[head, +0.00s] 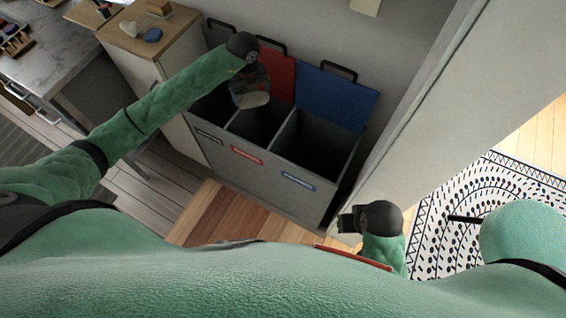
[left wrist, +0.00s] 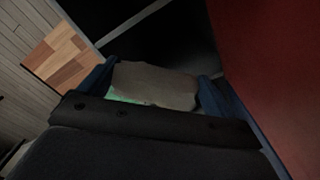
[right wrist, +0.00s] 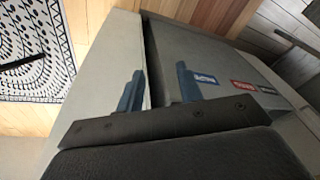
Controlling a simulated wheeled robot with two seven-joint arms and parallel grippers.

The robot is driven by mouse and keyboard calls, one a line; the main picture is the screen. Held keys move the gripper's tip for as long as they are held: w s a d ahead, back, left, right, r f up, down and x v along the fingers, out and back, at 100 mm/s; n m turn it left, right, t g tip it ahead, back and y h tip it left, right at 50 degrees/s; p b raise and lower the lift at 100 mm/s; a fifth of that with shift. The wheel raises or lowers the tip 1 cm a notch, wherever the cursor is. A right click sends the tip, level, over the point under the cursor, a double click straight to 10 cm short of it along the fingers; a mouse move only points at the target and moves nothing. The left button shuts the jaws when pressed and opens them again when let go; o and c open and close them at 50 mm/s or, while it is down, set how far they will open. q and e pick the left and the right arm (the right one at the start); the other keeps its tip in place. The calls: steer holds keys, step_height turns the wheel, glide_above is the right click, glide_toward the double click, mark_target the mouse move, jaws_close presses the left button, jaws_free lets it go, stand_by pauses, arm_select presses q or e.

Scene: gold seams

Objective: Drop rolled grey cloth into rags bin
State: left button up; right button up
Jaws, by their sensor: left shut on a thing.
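The rolled grey cloth (head: 253,100) is pale grey and hangs in my left gripper (head: 250,92). In the left wrist view the cloth (left wrist: 155,85) sits between the two blue fingers. Gripper and cloth are above the sorting bin (head: 262,172), over its middle compartment, in front of the red lid (head: 280,75). The bin has three dark compartments with a dark, a red and a blue label on the front; their words are too small to read. My right gripper (right wrist: 158,90) is open and empty, to the right of the bin's front.
The blue lid (head: 335,95) stands raised behind the right compartment. A wooden-topped cabinet (head: 150,30) stands left of the bin, with small objects on it. A pale wall panel (head: 440,100) rises right of the bin. A patterned rug (head: 500,200) lies beyond it.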

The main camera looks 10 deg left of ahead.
arm_select(q)
steer(key=n, duration=0.3)
steer(key=w+n, duration=0.1)
steer(key=n, duration=0.1)
steer(key=shift+w+d+f+n, duration=0.1)
steer(key=shift+d+n, duration=0.1)
steer(key=shift+n, duration=0.2)
steer(key=shift+f+n, duration=0.1)
steer(key=shift+n, duration=0.2)
arm_select(e)
steer(key=shift+s+d+r, duration=0.25)
steer(key=shift+d, duration=0.1)
arm_select(q)
steer(key=shift+f+b, duration=2.15)
steer(key=shift+f, duration=0.8)
arm_select(e)
steer(key=w+a+f+t+y, duration=0.1)
steer(key=w+a+f, duration=0.1)
steer(key=a+f, duration=0.3)
steer(key=shift+f, duration=0.35)
